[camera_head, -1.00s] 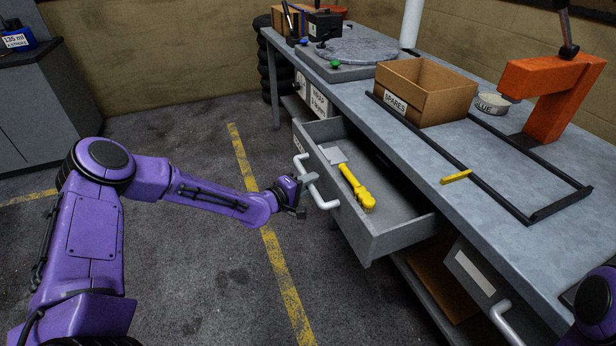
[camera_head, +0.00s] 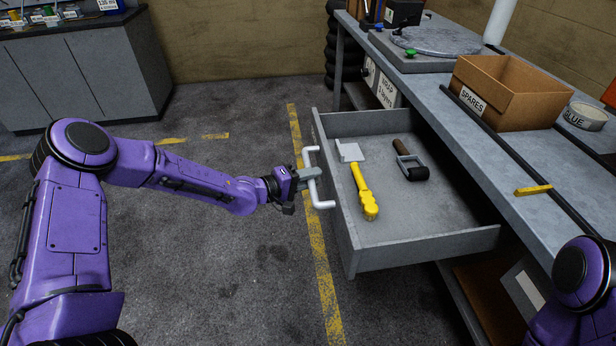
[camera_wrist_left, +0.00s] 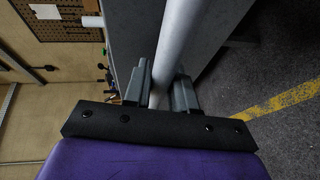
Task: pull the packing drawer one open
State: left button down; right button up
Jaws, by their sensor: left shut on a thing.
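The grey packing drawer (camera_head: 425,248) stands far out from under the workbench. My left gripper (camera_head: 308,177) is shut on the drawer's white bar handle (camera_head: 322,204) at the drawer front. In the left wrist view the handle (camera_wrist_left: 180,45) runs between the two grey fingers. My right gripper is out of view; only a purple part of my right arm shows at the lower right.
The workbench (camera_head: 470,150) carries an open SPARES box (camera_head: 515,95), a GLUE tin (camera_head: 584,117), dark rails and a yellow piece (camera_head: 532,190). The floor left of the drawer is clear.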

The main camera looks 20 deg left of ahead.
pick_arm(q)
jog(key=c, duration=1)
grip_release()
jog(key=shift+s+a, duration=0.1)
jog(key=shift+a, duration=0.05)
jog(key=p+v, duration=0.2)
jog(key=v, duration=0.8)
jog(key=shift+s+a, duration=0.15)
